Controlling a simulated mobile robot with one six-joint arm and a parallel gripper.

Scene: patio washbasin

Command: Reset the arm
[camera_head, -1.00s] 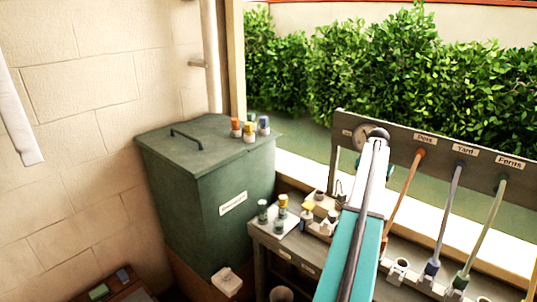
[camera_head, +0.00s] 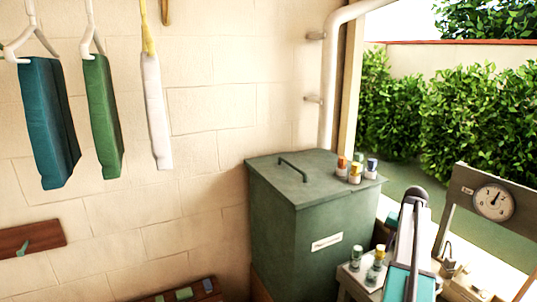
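My arm (camera_head: 410,250), with white and teal links and a dark rounded end, rises from the bottom right of the head view. No gripper fingers show in the head view, so whether my gripper is open or shut does not show. The arm stands in front of the washbasin area, to the right of the green bin.
A green lidded bin (camera_head: 300,235) stands in the corner, with several small capped bottles (camera_head: 355,171) on its lid. More bottles (camera_head: 376,262) stand beside my arm. Cloths (camera_head: 101,115) hang on the left wall. A round dial (camera_head: 493,201) is at right.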

